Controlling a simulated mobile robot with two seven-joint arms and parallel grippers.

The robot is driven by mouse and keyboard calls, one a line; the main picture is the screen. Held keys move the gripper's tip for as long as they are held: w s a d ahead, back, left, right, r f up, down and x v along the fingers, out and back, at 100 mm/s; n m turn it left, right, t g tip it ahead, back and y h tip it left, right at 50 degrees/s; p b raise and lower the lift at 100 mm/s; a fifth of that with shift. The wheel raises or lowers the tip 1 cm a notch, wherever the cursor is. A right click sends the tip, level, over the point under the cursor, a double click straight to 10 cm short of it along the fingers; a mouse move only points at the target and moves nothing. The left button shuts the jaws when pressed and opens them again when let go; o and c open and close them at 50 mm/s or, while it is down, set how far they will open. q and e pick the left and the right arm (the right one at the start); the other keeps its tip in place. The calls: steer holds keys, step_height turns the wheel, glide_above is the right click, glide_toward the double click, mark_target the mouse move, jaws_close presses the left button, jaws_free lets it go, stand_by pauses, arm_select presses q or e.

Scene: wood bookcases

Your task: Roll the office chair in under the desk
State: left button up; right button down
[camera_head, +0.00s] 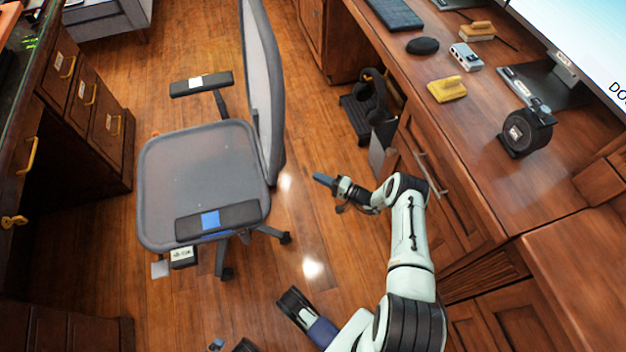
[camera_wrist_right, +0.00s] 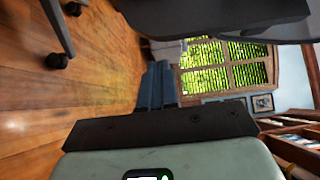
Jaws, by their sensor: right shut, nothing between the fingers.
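The grey mesh office chair (camera_head: 200,175) stands on the wood floor, its seat front toward the dark desk (camera_head: 28,105) at the left and its backrest (camera_head: 262,90) on the right. The dark opening under that desk lies left of the seat. My right gripper (camera_head: 322,179) is shut and empty, to the right of the chair and apart from it. Its closed fingers (camera_wrist_right: 158,84) show in the right wrist view, below a dark chair part (camera_wrist_right: 215,15); a chair caster (camera_wrist_right: 57,61) shows at upper left. A small bluish tip (camera_head: 216,344) at the bottom edge may be my left gripper, mostly cut off.
The other desk (camera_head: 480,130) at the right carries a keyboard (camera_head: 395,14), a mouse (camera_head: 422,46), a tape dispenser (camera_head: 525,133) and a monitor. Drawer fronts (camera_head: 105,125) with brass handles line the left desk. Bare floor (camera_head: 310,130) lies between chair and right desk.

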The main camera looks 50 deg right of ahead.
arm_select(q)
steer(key=shift+s+a+f+g+b, duration=0.15)
steer(key=shift+s+f+b, duration=0.15)
steer(key=shift+f, duration=0.25)
steer(key=shift+s+a+f+g+b, duration=0.15)
steer(key=shift+s+f+b, duration=0.15)
steer(key=shift+f, duration=0.25)
steer(key=shift+s+a+f+g+b, duration=0.15)
steer(key=shift+s+f+b, duration=0.15)
steer(key=shift+f, duration=0.25)
arm_select(e)
steer(key=w+a, duration=0.5)
steer(key=w, duration=0.4)
steer(key=shift+w+a, duration=0.15)
steer(key=shift+w, duration=0.15)
